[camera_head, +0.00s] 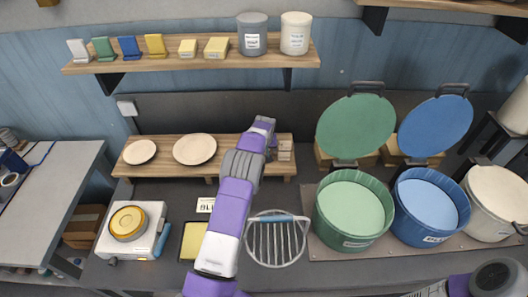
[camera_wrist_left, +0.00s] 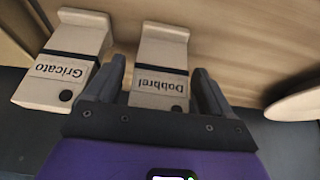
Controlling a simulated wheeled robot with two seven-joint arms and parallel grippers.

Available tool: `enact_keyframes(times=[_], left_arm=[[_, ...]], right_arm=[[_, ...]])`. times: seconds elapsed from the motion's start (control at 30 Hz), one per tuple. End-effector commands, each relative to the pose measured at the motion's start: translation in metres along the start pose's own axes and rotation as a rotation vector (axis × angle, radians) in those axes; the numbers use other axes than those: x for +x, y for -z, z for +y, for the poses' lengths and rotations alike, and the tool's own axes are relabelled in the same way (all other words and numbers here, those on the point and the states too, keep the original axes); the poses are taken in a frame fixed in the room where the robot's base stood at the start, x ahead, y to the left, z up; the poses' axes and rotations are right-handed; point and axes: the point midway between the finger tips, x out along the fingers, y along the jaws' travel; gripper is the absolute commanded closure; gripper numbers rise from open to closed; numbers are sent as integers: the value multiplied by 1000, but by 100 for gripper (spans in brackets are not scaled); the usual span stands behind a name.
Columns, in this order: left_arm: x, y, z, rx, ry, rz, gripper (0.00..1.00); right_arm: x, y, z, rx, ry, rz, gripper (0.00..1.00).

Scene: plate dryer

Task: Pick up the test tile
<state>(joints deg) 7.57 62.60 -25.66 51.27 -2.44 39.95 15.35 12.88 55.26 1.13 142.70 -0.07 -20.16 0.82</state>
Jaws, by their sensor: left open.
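Two small cream test tiles with a black band and a name label show in the left wrist view: one reads "Dobbrel" (camera_wrist_left: 160,62), the other "Gricato" (camera_wrist_left: 66,62). Both labels appear upside down. My left gripper (camera_wrist_left: 157,78) is open, with its dark fingers on either side of the Dobbrel tile and gaps between. The Gricato tile is outside, left of the left finger. In the head view, small tiles (camera_head: 285,150) are partly visible at the right end of the low wooden riser, beside my left arm's purple wrist. My right gripper is out of view.
The wooden riser (camera_head: 205,170) also holds two pale plates (camera_head: 195,149) (camera_head: 140,152). A round wire rack (camera_head: 273,250) is in front. Green (camera_head: 322,215) and blue (camera_head: 402,215) tubs stand right, lids raised. A wall shelf (camera_head: 190,62) hangs above.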

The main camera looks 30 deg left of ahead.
Motion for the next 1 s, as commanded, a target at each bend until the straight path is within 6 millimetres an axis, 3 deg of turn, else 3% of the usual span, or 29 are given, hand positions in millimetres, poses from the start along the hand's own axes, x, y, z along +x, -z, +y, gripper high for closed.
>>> enact_keyframes(times=[0.07, 0.43, 0.73, 1.0], left_arm=[[0, 0, 0, 0, 0, 0, 19], [0, 0, 0, 1, 0, 0, 75], [-6, 3, 0, 1, -1, 2, 76], [-51, 22, 0, 0, -1, 5, 76]], right_arm=[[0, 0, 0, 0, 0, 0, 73], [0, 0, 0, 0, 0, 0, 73], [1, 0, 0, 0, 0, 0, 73], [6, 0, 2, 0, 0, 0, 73]])
